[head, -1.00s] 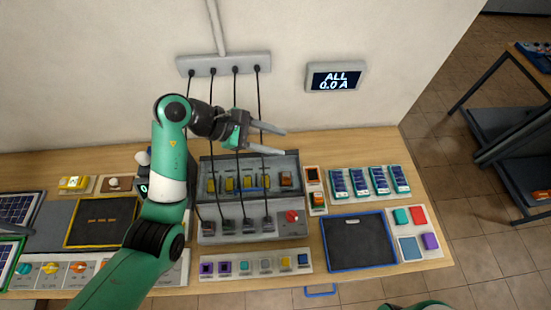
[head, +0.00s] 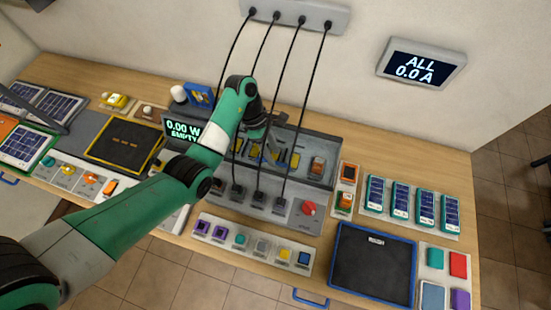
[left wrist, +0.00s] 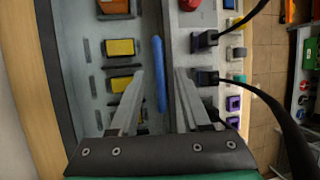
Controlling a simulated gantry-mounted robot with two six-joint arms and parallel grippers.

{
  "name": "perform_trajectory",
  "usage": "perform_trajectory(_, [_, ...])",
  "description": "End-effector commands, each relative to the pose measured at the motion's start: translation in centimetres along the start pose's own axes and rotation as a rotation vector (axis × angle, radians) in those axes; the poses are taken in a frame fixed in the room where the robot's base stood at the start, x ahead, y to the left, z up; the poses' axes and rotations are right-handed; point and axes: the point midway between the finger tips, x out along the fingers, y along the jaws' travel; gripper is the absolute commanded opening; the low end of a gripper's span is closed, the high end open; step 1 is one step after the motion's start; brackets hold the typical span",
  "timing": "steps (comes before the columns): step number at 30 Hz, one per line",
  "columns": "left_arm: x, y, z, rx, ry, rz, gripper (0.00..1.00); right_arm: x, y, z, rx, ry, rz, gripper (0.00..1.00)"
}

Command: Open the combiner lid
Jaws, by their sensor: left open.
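The combiner (head: 316,165) is a grey box on the bench, with yellow blocks (left wrist: 120,47) and an orange block inside. A red knob (head: 308,208) and several plugged black cables are on its front strip. A slim blue bar (left wrist: 161,75), apparently the lid handle, runs along the box's front side in the left wrist view. My left gripper (left wrist: 160,76) is open, its two fingers on either side of the blue bar. I cannot tell whether they touch it. In the head view my arm partly hides the box and the gripper. My right gripper is not in view.
Black cables (head: 306,95) hang from the wall strip to the combiner, close to my left arm. A row of coloured buttons (head: 241,240) lies in front. A blue-edged black tray (head: 371,265) and several small panels (head: 400,200) are to the right. A wall display (head: 421,65) reads "ALL 0.0 A".

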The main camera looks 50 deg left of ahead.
Motion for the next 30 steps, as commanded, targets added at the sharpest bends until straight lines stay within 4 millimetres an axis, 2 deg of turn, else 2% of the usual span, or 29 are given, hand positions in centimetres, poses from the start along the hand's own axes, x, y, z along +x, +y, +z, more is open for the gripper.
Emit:
perform_trajectory(3, [1.8, 0.0, 0.1, 0.001, 0.001, -0.001, 0.47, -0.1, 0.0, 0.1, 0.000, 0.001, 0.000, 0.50])
perform_trajectory(6, [2.5, 0.0, 0.0, 0.001, 0.001, 0.000, 0.47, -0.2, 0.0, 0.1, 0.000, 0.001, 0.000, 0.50])
perform_trajectory(14, [2.7, 0.0, 0.1, 0.001, 0.000, 0.002, 0.47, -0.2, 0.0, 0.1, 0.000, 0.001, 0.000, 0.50])
perform_trajectory(17, [2.7, 0.0, 0.1, 0.001, 0.000, 0.002, 0.33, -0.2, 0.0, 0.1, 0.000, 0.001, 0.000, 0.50])
perform_trajectory(22, [2.7, 0.0, 0.1, 0.001, 0.000, 0.002, 0.02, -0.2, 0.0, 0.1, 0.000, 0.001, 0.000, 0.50])
perform_trajectory(30, [2.7, 0.0, 0.1, 0.001, 0.000, 0.001, 0.00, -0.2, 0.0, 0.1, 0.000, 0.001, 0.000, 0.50])
